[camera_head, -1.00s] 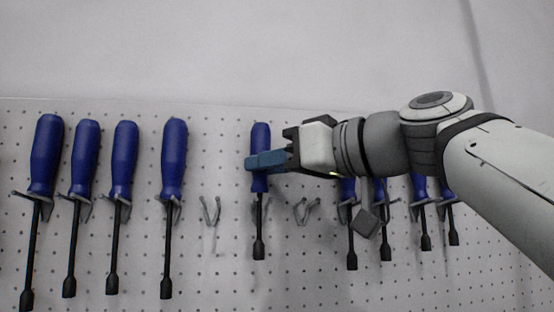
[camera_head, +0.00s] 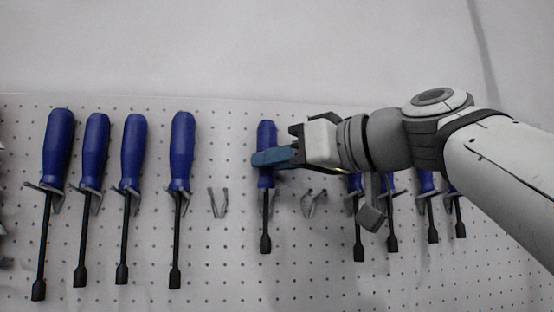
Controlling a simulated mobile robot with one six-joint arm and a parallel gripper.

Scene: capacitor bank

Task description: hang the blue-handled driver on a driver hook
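A blue-handled driver (camera_head: 266,220) is upright in front of the pegboard, handle up and black shaft down. My gripper (camera_head: 272,158) is shut on its handle, with the teal fingers across the handle's middle. An empty driver hook (camera_head: 219,203) is just left of the held driver. Another empty hook (camera_head: 313,203) is just right of it.
Several blue-handled drivers (camera_head: 181,150) hang on hooks to the left. More drivers (camera_head: 427,205) hang to the right, partly hidden behind my arm. The perforated pegboard (camera_head: 220,265) fills the lower view; a bare wall (camera_head: 250,50) is above.

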